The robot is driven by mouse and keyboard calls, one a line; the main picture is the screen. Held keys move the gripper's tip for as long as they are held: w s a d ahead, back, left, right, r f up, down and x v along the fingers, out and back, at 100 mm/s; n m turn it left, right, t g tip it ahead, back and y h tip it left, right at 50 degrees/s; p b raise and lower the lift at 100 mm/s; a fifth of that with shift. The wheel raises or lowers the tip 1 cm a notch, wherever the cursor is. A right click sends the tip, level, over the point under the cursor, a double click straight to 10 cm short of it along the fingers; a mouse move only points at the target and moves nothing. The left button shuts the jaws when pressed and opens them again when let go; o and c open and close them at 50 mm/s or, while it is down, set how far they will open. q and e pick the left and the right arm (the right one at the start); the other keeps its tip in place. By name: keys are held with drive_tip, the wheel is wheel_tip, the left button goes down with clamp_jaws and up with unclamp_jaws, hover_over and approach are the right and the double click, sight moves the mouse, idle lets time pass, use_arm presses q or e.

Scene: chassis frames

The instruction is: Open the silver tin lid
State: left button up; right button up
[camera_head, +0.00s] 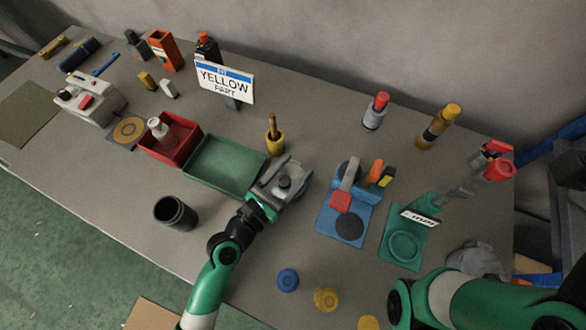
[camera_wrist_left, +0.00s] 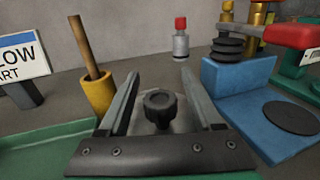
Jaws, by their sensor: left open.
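The silver tin's lid has a black knob, which shows in the wrist view (camera_wrist_left: 160,103) and in the head view (camera_head: 284,182). The tin stands right of the green tray (camera_head: 222,165); its body is mostly hidden by my gripper. My left gripper (camera_head: 285,176) is open over the tin, one finger on each side of the knob, with gaps between fingers and knob in the wrist view (camera_wrist_left: 160,78). I cannot tell whether the fingers touch the lid's rim.
A yellow cup with a wooden stick (camera_head: 274,140) stands just behind the tin. A blue base with a red-handled device (camera_head: 345,217) is to its right. A black cup (camera_head: 175,212) stands front left, and a red tray (camera_head: 171,138) further left.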

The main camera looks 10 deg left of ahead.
use_arm(q)
clamp_jaws()
idle(0.3)
idle(1.1)
